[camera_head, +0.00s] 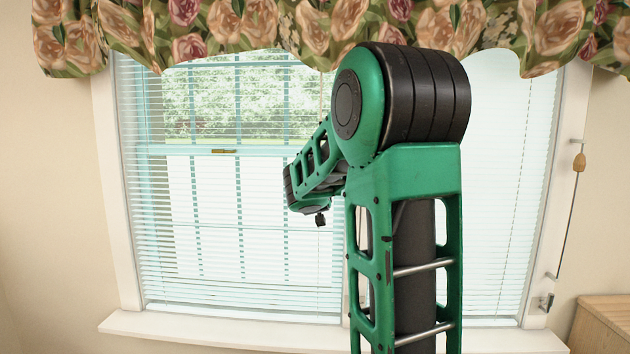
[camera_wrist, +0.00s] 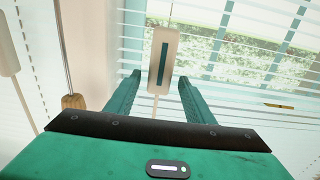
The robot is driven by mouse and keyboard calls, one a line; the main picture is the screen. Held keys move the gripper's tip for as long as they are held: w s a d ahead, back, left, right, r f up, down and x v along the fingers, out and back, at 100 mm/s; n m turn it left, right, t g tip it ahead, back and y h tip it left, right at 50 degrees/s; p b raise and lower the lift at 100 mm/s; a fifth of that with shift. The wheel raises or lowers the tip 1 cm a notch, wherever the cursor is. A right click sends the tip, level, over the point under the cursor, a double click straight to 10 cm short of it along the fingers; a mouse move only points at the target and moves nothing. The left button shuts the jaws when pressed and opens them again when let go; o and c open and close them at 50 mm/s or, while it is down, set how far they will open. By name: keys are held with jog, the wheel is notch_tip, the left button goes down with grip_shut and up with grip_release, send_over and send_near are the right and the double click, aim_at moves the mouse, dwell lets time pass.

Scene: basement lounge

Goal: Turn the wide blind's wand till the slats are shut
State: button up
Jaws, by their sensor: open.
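The wide blind (camera_head: 240,230) hangs over the left part of the window; its slats are tilted open, and greenery shows between them. In the wrist view the blind (camera_wrist: 255,90) fills the right side. A beige wand handle (camera_wrist: 152,72) with a dark teal stripe hangs from a thin rod at the upper middle. My gripper (camera_wrist: 159,78) is open, with a green finger on either side of the handle's lower part. Neither finger visibly touches it; its exact depth between them is unclear. In the head view my arm hides the wand and the fingers.
A narrower blind (camera_head: 508,190) covers the window's right part. A second beige handle (camera_wrist: 8,55) and a wooden cord knob (camera_wrist: 73,101) hang left in the wrist view. A floral valance (camera_head: 250,28) hangs above, and a white sill (camera_head: 220,330) runs below.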

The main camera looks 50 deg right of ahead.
jog(key=c, duration=1)
jog(key=shift+c, duration=0.2)
jog(key=shift+d+r+n+t+y, duration=0.1)
jog(key=shift+d+n+t+y, duration=0.05)
jog(key=shift+n+t+y, duration=0.4)
jog(key=shift+s+d+n+t+y, duration=0.15)
jog(key=shift+d+n+t+y, duration=0.2)
jog(key=shift+n+t+y, duration=1.05)
jog(key=shift+s+d+n+t+y, duration=0.15)
jog(key=shift+d+n+t+y, duration=0.25)
jog(key=shift+n+y, duration=2)
jog(key=shift+s+d+n+t+y, duration=0.25)
jog(key=shift+n+t+y, duration=0.6)
jog(key=shift+y, duration=2)
jog(key=shift+w+n+y, duration=0.15)
jog(key=shift+n+y, duration=0.25)
jog(key=shift+y, duration=0.2)
